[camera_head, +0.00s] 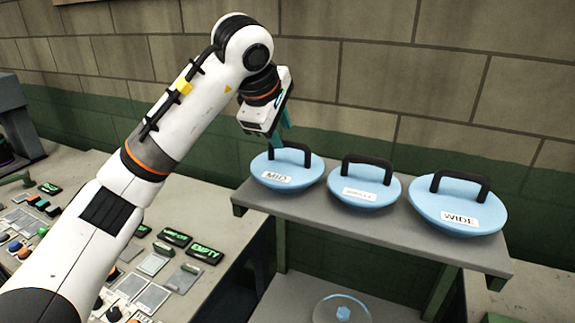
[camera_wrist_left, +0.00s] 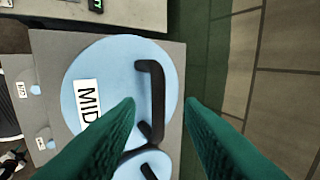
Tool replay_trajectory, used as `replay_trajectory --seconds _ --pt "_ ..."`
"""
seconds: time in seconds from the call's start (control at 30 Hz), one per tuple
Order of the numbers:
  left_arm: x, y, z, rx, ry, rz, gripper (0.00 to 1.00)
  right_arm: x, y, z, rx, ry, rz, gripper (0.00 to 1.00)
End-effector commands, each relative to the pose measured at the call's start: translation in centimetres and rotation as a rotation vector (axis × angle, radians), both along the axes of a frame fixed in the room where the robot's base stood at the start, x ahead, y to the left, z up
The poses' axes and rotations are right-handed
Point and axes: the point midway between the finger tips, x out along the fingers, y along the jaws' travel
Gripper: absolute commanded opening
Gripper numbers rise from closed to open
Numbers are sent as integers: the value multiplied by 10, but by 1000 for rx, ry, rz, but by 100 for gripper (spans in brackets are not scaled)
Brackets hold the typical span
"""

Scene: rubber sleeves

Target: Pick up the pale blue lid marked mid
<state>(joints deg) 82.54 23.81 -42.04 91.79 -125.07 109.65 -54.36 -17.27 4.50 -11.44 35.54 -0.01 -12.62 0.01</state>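The pale blue lid marked MID (camera_head: 276,182) rests on the left end of a raised grey shelf, its black arched handle (camera_head: 290,150) upward. In the left wrist view the lid (camera_wrist_left: 112,68) shows its MID label, and the handle (camera_wrist_left: 157,90) lies between my fingertips. My left gripper (camera_head: 285,138) points down at the handle from above; its teal fingers are partly hidden behind the wrist. In the wrist view my left gripper (camera_wrist_left: 161,102) is open, one finger on each side of the handle. I cannot tell whether the fingers touch it. My right gripper is not in view.
A middle lid (camera_head: 364,188) with a hard-to-read label stands close beside the MID lid, and a lid marked WIDE (camera_head: 460,205) is at the right. The brick wall (camera_head: 400,55) is close behind the shelf (camera_head: 390,232). A control desk (camera_head: 235,262) with buttons is at the left.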

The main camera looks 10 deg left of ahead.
Motion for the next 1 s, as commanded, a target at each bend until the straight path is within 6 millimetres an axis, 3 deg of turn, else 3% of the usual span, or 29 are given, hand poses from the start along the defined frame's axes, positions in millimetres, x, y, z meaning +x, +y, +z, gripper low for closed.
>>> replay_trajectory --seconds 0.3,0.67,0.87,1.0 --pt "20 -4 -31 -2 5 -1 34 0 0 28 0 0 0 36" --pt "27 -5 -43 -1 1 -1 34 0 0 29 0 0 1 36" --pt "27 -5 -43 -1 1 -1 3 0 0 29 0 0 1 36" --pt "27 -5 -43 -1 1 -1 0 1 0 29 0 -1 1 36"
